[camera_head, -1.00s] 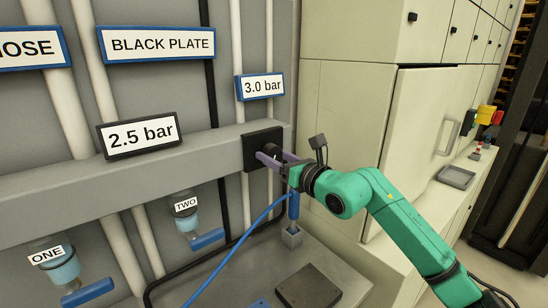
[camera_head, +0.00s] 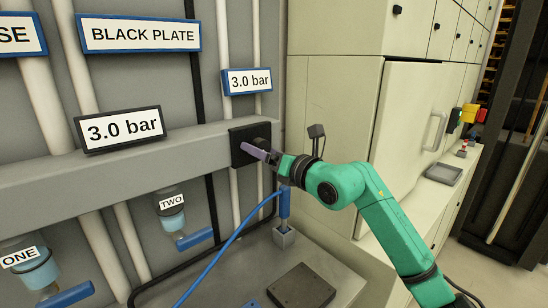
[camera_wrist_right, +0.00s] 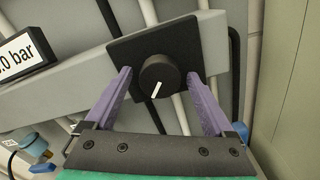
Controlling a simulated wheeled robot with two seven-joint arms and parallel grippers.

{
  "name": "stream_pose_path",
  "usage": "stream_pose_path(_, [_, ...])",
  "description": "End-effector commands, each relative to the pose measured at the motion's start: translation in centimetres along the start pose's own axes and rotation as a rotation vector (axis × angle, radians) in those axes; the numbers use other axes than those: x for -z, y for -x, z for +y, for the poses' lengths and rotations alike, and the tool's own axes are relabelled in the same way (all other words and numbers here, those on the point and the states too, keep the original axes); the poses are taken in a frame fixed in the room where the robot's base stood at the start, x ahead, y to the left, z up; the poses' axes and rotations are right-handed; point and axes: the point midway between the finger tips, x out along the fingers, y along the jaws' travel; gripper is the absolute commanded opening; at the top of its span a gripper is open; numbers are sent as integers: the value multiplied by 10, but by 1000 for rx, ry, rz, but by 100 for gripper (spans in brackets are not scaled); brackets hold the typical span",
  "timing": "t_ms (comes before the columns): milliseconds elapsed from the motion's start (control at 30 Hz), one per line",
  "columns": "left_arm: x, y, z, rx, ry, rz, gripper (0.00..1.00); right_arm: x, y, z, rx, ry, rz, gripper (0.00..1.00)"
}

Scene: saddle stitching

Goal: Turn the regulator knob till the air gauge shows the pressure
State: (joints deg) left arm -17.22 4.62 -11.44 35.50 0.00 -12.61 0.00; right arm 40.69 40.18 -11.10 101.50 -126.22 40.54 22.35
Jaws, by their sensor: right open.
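The black regulator knob (camera_wrist_right: 160,73) with a white pointer line sits on a square black plate (camera_head: 239,158) on the grey rail. In the right wrist view the pointer aims down and slightly left. My right gripper (camera_head: 258,151) is at the knob; its purple fingers (camera_wrist_right: 160,90) are open, one on each side of the knob and apart from it. The air gauge display (camera_head: 120,128) on the rail reads 3.0 bar. The blue-framed sign (camera_head: 247,80) above the plate also reads 3.0 bar. My left gripper is not in view.
Cups labelled ONE (camera_head: 36,272) and TWO (camera_head: 172,212) with blue levers hang below the rail. A blue hose (camera_head: 222,243) runs below my right arm. Pale cabinets (camera_head: 335,120) stand close on the right.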

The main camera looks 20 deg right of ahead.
Motion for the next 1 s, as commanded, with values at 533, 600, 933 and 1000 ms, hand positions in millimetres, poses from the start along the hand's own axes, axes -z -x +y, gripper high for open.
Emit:
stream_pose_path(533, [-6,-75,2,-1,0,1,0,7,127,-3,2,2,1,88])
stream_pose_path(600, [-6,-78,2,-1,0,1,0,5,136,-2,1,1,1,88])
stream_pose_path(933, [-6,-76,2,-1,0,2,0,0,142,0,0,0,1,88])
stream_pose_path(1000, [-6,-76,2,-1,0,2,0,0,142,0,0,0,1,88])
